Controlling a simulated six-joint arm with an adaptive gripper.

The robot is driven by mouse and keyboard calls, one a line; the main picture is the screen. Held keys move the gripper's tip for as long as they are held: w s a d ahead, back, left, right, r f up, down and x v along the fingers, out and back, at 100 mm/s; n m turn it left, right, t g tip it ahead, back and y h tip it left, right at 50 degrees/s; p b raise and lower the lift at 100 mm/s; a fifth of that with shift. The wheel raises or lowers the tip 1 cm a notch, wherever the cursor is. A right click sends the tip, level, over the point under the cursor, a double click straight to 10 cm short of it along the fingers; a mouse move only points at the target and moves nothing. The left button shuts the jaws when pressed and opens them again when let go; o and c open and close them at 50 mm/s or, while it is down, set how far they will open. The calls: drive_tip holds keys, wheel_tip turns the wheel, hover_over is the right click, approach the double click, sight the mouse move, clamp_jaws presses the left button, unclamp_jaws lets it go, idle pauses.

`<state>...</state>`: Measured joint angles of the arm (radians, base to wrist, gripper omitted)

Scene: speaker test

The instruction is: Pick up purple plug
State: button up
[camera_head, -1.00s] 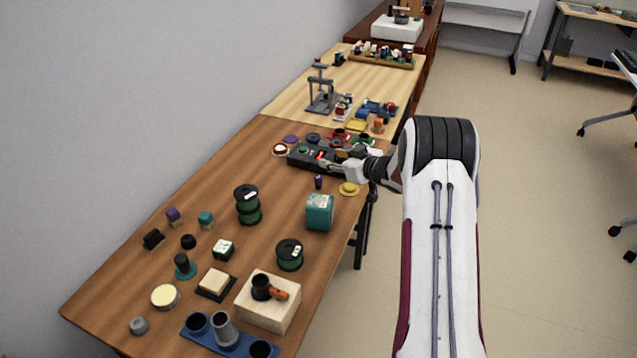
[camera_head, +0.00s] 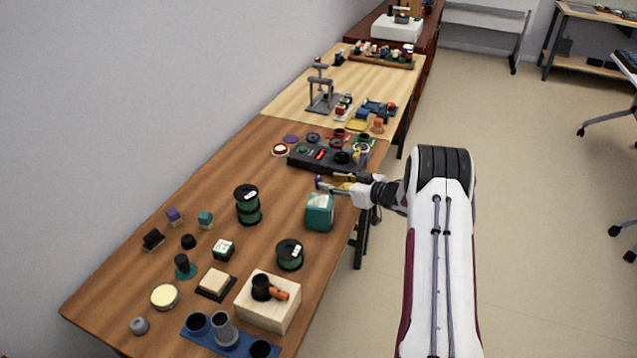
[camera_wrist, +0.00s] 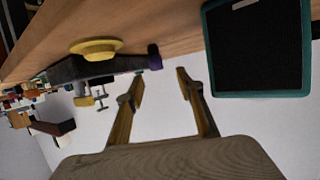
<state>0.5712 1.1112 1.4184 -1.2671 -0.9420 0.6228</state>
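The small dark purple plug (camera_head: 318,181) stands on the brown table between the black panel and the teal box. In the wrist view the plug (camera_wrist: 154,57) shows just beyond the fingertips, between their lines. My gripper (camera_head: 334,187) reaches in from the right, with its tips close beside the plug. In the wrist view my gripper (camera_wrist: 160,80) is open, its two fingers apart with nothing between them. I cannot tell whether a finger touches the plug.
The teal box (camera_head: 319,212) is close below my gripper; its black face fills the upper right of the wrist view (camera_wrist: 258,45). The black panel (camera_head: 325,159) lies behind. A yellow disc (camera_wrist: 95,47) shows left of the plug. Bare table lies left of the plug.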

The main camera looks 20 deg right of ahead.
sight(321, 179)
drive_tip(key=shift+x, duration=1.25)
drive_tip(key=shift+w, duration=0.1)
drive_tip(key=shift+d+x, duration=0.2)
drive_tip(key=shift+x, duration=2.35)
drive_tip(key=shift+f, duration=0.1)
clamp_jaws()
